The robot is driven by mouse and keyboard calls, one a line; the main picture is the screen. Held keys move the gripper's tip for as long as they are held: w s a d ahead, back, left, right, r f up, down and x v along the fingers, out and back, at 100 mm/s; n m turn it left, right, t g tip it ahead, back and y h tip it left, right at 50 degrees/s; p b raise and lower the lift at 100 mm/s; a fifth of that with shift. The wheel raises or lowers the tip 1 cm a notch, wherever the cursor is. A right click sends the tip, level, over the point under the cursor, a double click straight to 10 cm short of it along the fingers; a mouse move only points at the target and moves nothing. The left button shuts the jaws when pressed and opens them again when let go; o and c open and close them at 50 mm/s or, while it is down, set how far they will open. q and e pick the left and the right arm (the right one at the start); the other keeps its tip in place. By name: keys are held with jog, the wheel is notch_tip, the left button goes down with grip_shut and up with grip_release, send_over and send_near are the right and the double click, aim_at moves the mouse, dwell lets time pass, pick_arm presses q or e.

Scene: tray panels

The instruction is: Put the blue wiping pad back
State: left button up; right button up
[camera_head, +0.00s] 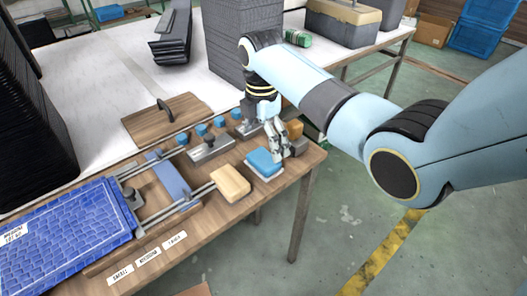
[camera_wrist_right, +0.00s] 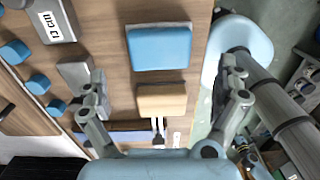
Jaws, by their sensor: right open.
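The blue wiping pad (camera_head: 264,163) lies flat on the wooden table near its front right edge, its pale edge showing. In the right wrist view the pad (camera_wrist_right: 158,47) shows whole, at the upper middle. My right gripper (camera_head: 279,150) is open and empty, just above and beside the pad's right end in the head view. In the right wrist view its two fingers (camera_wrist_right: 167,82) stand wide apart, with the pad beyond them. I cannot tell the exact gap between fingers and pad. My left gripper is not in view.
A tan pad (camera_head: 230,183) lies left of the blue one. A small orange-brown block (camera_head: 294,129) is close to my right gripper. A blue tray panel (camera_head: 65,232) fills the left side.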

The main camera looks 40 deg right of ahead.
aim_at(263, 157)
notch_tip(263, 157, up, 6)
jog(key=shift+w, duration=0.1)
dwell(0.5)
